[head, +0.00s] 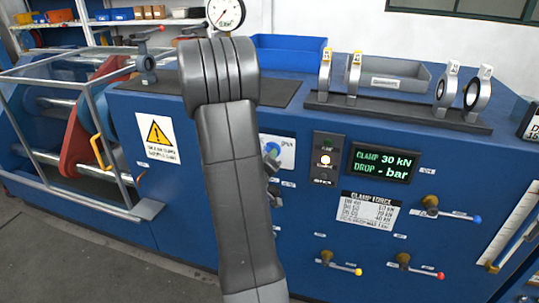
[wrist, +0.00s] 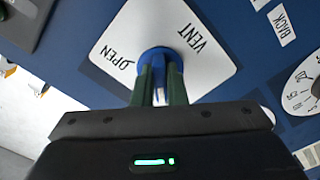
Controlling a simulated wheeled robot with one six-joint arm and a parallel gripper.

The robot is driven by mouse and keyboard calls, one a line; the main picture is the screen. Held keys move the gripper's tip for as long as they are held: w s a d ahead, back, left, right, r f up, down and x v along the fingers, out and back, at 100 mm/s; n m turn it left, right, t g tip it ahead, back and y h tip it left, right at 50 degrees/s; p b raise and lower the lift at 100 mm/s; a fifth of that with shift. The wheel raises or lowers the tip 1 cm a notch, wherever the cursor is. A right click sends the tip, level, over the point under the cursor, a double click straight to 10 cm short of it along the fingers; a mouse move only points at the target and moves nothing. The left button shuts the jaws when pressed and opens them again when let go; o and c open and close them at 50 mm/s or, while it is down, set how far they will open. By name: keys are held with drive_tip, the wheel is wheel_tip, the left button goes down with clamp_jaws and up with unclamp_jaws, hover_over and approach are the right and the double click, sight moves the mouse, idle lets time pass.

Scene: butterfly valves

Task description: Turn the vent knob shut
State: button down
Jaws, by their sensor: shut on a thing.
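In the wrist view, the blue round vent knob (wrist: 158,53) sits on a white plate (wrist: 205,28) marked VENT and OPEN. My gripper (wrist: 160,78) has its two dark green fingers on either side of the knob, shut on it. A narrow white piece shows between the fingers. The fingers hide much of the knob, so I cannot tell its turn angle.
The blue bench (head: 300,215) carries a display (head: 382,163) reading CLAMP 30 kN, DROP - bar. Several small levers, one with a blue tip (head: 455,215), stick out at lower right. A barred guard (head: 85,130) stands at left. Valves stand on a rack (head: 400,112) on top.

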drive_tip(key=shift+n+p, duration=0.3)
drive_tip(key=shift+n, duration=0.8)
drive_tip(key=c, duration=1.5)
unclamp_jaws()
drive_tip(key=shift+o, duration=0.2)
drive_tip(key=b+v, duration=0.1)
drive_tip(key=v, duration=1.3)
drive_tip(key=shift+w+d, duration=0.1)
drive_tip(key=shift+w, duration=0.05)
